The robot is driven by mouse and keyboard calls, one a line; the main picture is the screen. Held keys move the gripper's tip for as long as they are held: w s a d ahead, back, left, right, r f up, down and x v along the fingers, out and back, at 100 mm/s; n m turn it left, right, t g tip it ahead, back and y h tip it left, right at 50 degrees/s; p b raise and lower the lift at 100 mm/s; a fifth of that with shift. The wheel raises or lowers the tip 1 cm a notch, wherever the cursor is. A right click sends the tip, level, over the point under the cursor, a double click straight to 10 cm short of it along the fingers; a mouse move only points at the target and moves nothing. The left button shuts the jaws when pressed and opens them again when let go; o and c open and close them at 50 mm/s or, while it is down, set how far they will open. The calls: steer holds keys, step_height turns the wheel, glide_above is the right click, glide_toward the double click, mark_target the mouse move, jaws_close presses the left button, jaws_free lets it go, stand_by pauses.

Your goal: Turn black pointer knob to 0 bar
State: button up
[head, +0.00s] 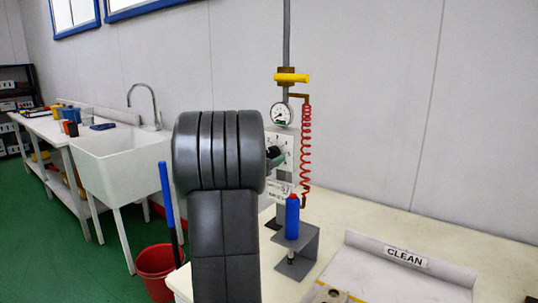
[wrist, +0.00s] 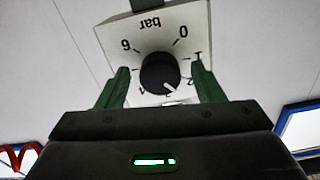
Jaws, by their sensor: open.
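The black pointer knob (wrist: 160,73) sits on a white dial plate (wrist: 185,32) marked in bar, seen upside down in the wrist view. My gripper (wrist: 162,76) is open, with one green finger on each side of the knob and a gap visible on both sides. In the head view my gripper (head: 276,158) is at the front of the dispenser panel (head: 285,142), and my arm hides part of the panel.
A round gauge (head: 281,115), a yellow valve handle (head: 292,77) and a red coiled hose (head: 306,150) are close by. A CLEAN tray (head: 395,270) lies at the right.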

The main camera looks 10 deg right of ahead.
steer(key=shift+w+d, duration=0.1)
steer(key=shift+w, duration=0.05)
steer(key=c, duration=1)
steer(key=shift+o, duration=0.2)
steer(key=shift+f+b, duration=0.15)
steer(key=shift+b, duration=0.55)
